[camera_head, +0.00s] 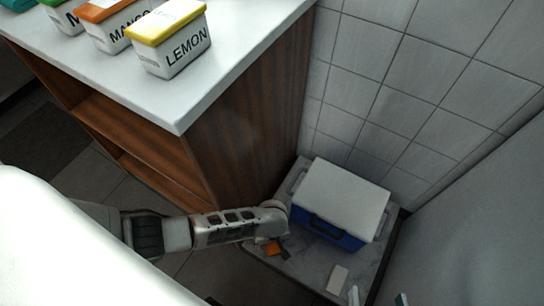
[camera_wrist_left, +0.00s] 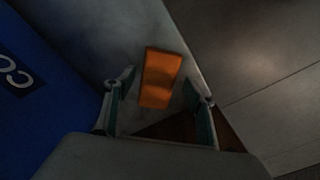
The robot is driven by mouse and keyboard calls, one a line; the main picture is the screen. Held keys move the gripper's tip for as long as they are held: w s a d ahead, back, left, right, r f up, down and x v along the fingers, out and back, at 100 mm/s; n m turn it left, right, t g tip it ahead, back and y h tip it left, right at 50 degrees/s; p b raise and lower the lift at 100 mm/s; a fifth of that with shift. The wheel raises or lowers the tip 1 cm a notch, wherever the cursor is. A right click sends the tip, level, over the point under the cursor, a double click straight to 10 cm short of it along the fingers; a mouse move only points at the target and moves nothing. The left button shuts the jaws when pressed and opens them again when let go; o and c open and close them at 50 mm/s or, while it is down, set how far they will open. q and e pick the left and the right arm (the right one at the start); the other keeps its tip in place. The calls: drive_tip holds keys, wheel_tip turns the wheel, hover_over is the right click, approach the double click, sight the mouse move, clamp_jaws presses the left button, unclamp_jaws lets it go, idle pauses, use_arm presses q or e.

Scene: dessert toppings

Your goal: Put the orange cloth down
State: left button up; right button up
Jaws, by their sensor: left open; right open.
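The orange cloth (camera_head: 268,249) shows as a small folded piece on the low grey marble-like surface (camera_head: 300,264), partly hidden by my left gripper (camera_head: 279,246). In the left wrist view the orange cloth (camera_wrist_left: 161,77) appears as a flat rectangle near the edge of that surface. The left gripper's two fingers (camera_wrist_left: 159,84) stand apart on either side of it, with visible gaps, so the gripper is open and not clamped on the cloth. The fingertips of my right gripper (camera_head: 377,297) show at the bottom right of the head view, spread apart and empty.
A blue cooler (camera_head: 334,232) with a white lid stands right beside the cloth. A small pale block (camera_head: 338,279) lies in front of it. A wooden cabinet (camera_head: 245,130) with a white top carries tubs, including the lemon tub (camera_head: 172,40). A tiled wall rises behind.

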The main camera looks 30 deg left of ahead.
use_arm(q)
drive_tip(key=r, duration=0.1)
drive_tip(key=w+r+p, duration=0.1)
drive_tip(key=shift+r, duration=0.3)
wheel_tip(320, 180, up, 9)
drive_tip(key=p, duration=0.5)
drive_tip(key=shift+s, duration=0.4)
use_arm(e)
drive_tip(key=s+d+f+n+g+h, duration=0.1)
drive_tip(key=s+d+f+n+h, duration=0.1)
drive_tip(key=d+f, duration=0.2)
drive_tip(key=shift+s+d+g, duration=0.3)
drive_tip(key=shift+d+g, duration=0.1)
drive_tip(key=shift+d, duration=0.8)
drive_tip(key=shift+r, duration=0.1)
